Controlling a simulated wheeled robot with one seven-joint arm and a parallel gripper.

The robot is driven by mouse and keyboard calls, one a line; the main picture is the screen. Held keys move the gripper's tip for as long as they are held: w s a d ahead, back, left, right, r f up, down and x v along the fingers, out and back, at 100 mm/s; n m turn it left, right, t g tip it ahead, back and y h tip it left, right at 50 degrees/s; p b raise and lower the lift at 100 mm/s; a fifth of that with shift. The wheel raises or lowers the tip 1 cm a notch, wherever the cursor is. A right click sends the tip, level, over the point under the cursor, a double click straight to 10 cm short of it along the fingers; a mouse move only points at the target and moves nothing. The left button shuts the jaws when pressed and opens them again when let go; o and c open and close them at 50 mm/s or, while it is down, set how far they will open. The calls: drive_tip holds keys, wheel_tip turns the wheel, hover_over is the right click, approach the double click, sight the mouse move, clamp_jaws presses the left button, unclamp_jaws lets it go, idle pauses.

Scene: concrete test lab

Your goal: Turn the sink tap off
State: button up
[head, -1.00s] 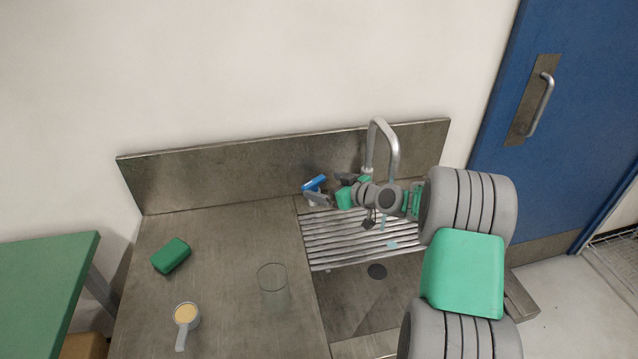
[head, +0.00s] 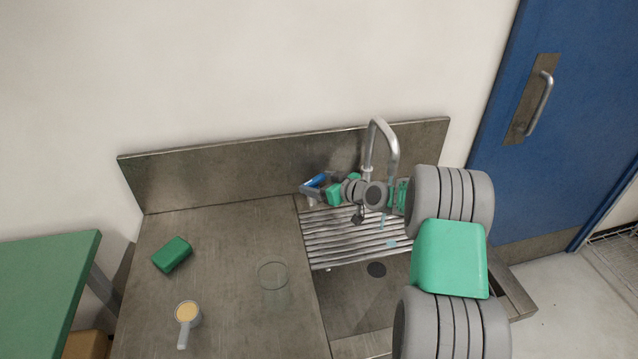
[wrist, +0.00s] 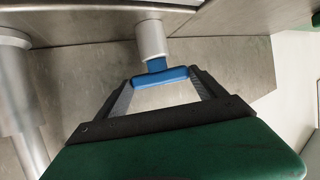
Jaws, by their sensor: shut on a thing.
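The blue tap handle (head: 316,181) sits at the back left of the sink, by the backsplash. In the wrist view the blue handle (wrist: 160,77) is a short bar on a grey round base (wrist: 152,40), with a finger at each end. My gripper (head: 312,188) is shut on this handle; it also shows in the wrist view (wrist: 164,78). The curved metal spout (head: 384,134) rises behind my wrist, which hides its lower part. Pale blue patches, looking like water, show under the spout and on the ribbed sink area (head: 330,238).
On the counter (head: 225,270) left of the sink are a green sponge (head: 172,254), a clear glass (head: 273,285) and a grey scoop with yellowish contents (head: 187,314). A green table (head: 45,275) stands left. A blue door (head: 545,150) is at the right.

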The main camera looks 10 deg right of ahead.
drive_tip(key=c, duration=0.4)
drive_tip(key=shift+h, duration=0.3)
drive_tip(key=m+t+h, duration=0.1)
drive_tip(key=h, duration=0.1)
drive_tip(key=a+m+h+b, duration=0.1)
drive_tip(key=m, duration=0.1)
drive_tip(key=shift+s+m+t+h, duration=0.15)
drive_tip(key=shift+m+t+h, duration=0.15)
drive_tip(key=shift+t+h, duration=0.1)
drive_tip(key=shift+a+m+h+b, duration=0.15)
drive_tip(key=shift+m+h+b, duration=0.35)
drive_tip(key=shift+m+h, duration=0.75)
drive_tip(key=o, duration=1.3)
